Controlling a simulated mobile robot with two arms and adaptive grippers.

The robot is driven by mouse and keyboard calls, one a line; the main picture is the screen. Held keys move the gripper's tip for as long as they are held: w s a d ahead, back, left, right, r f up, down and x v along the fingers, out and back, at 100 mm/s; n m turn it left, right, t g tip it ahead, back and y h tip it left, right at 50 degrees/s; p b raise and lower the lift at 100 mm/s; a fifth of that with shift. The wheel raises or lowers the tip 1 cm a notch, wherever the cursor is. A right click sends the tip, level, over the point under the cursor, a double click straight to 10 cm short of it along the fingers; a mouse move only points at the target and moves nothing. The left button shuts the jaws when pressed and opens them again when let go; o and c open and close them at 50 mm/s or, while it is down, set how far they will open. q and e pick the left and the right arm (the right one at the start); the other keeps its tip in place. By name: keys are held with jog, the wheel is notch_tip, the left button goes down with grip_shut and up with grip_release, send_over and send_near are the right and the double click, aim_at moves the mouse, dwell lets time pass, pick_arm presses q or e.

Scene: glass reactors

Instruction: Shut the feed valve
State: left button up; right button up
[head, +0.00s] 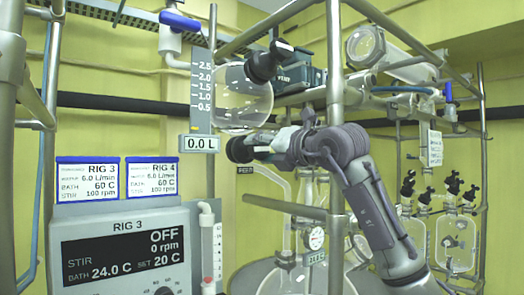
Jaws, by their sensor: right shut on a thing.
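The feed valve's black handle (238,149) is in the middle of the head view, below the round glass vessel. A small dark tag (245,170) just under it seems to read FEED. My right gripper (262,146) reaches in from the lower right and is shut on this handle. The fingers partly hide the handle and the valve body, so its exact turn cannot be told. My left gripper is not in view.
A round glass vessel (243,96) and another black handle (268,62) sit just above my gripper. A steel upright (335,60) stands close by my arm. The level display (199,143) reads 0.0 L. The RIG 3 panel (122,255) shows OFF.

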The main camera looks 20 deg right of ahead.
jog(key=o, duration=1.2)
jog(key=shift+c, duration=0.2)
jog(key=v, duration=1.2)
jog(key=shift+r, duration=0.1)
